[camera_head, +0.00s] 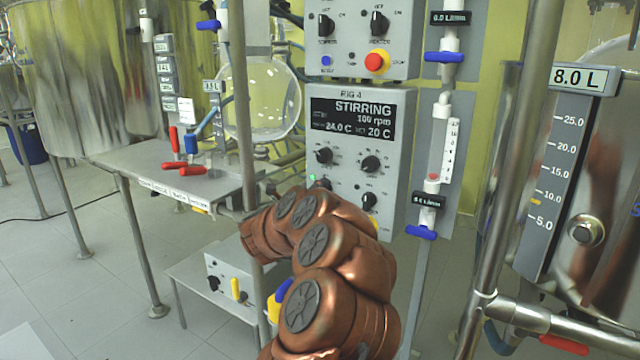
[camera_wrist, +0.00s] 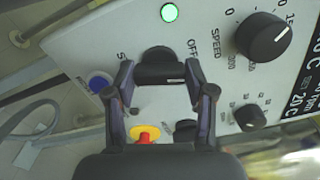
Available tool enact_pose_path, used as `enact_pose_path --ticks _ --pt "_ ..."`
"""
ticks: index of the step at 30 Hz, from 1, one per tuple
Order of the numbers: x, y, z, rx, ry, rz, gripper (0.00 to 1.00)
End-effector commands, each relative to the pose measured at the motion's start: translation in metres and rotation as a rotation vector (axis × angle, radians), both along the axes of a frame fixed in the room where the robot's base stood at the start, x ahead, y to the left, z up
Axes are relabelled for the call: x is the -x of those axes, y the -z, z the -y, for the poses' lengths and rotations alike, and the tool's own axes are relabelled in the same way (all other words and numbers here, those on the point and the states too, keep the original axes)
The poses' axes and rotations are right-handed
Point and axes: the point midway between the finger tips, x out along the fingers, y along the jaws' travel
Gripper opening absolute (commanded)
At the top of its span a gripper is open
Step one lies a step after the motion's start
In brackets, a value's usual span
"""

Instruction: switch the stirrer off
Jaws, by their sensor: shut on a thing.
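The control panel (camera_head: 385,160) of rig 4 stands ahead, and its display (camera_head: 350,120) reads STIRRING, 100 rpm, 24.0 C and 20 C. In the wrist view a black switch knob (camera_wrist: 163,58) sits beside the printed word OFF, below a lit green lamp (camera_wrist: 169,12). The lamp also shows in the head view (camera_head: 312,179). My gripper (camera_wrist: 159,73) has one finger on each side of this knob and is shut on it. In the head view my arm hides the gripper and the knob.
A larger speed knob (camera_wrist: 262,37) and a smaller knob (camera_wrist: 250,117) are close on the right. A blue button (camera_wrist: 97,83) and a red-and-yellow button (camera_wrist: 145,133) are close by. A glass reactor scale (camera_head: 555,165) and steel pipes stand at the right.

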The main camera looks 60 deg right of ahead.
Motion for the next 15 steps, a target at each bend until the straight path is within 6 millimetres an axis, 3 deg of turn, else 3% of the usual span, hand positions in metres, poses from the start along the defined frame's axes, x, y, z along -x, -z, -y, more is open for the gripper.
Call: enact_pose_path --ticks 15 --pt "0.0003 -0.001 0.0004 0.012 0.001 -0.294 0.19"
